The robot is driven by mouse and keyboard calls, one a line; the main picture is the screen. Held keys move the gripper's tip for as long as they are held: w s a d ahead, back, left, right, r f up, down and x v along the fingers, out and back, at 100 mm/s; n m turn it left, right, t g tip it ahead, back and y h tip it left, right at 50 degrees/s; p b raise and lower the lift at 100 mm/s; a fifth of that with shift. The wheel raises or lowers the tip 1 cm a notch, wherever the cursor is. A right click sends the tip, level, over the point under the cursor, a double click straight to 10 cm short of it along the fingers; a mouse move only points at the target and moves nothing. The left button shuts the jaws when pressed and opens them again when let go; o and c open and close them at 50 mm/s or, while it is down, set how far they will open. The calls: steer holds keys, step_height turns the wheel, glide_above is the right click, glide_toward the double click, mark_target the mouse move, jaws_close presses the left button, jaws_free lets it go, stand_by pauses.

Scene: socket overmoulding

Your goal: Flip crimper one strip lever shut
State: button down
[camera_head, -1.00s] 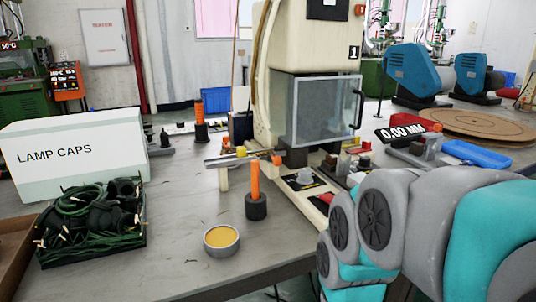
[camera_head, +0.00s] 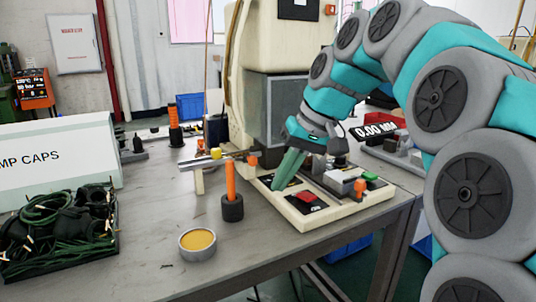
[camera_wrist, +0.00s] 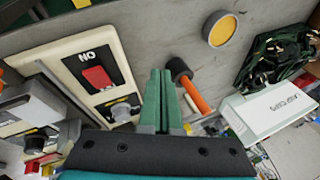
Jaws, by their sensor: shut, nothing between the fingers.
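Crimper one is a cream press (camera_head: 285,47) at the back of the bench, with a clear guard over its front. A metal bar (camera_head: 195,163) with a yellow knob (camera_head: 216,153) and an orange end knob (camera_head: 252,160) sticks out left of it. I cannot tell for sure which part is the strip lever. My gripper (camera_head: 279,186) is shut and empty, its green fingers pointing down over the cream control base (camera_head: 300,222), right of the bar. In the wrist view the shut fingers (camera_wrist: 160,75) lie between the base and an orange rod (camera_wrist: 195,93).
The orange rod stands upright in a black holder (camera_head: 232,207). A tin (camera_head: 197,246) sits at the front. A lamp caps box (camera_head: 60,160) and green wire coils (camera_head: 60,228) are left.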

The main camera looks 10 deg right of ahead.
steer(key=w+d+r+t, duration=0.2)
steer(key=w+d+r, duration=0.5)
steer(key=d+r, duration=0.1)
steer(key=shift+w+r+t+y+b, duration=0.25)
steer(key=shift+r+t+y+b, duration=0.05)
steer(key=shift+y+b, duration=0.1)
steer(key=b+x, duration=0.5)
steer(key=x, duration=0.5)
steer(key=shift+f, duration=0.15)
steer(key=a, duration=0.3)
steer(key=shift+w+r, duration=0.1)
steer(key=shift+r, duration=0.1)
steer(key=shift+w+a, duration=0.1)
steer(key=shift+a, duration=0.4)
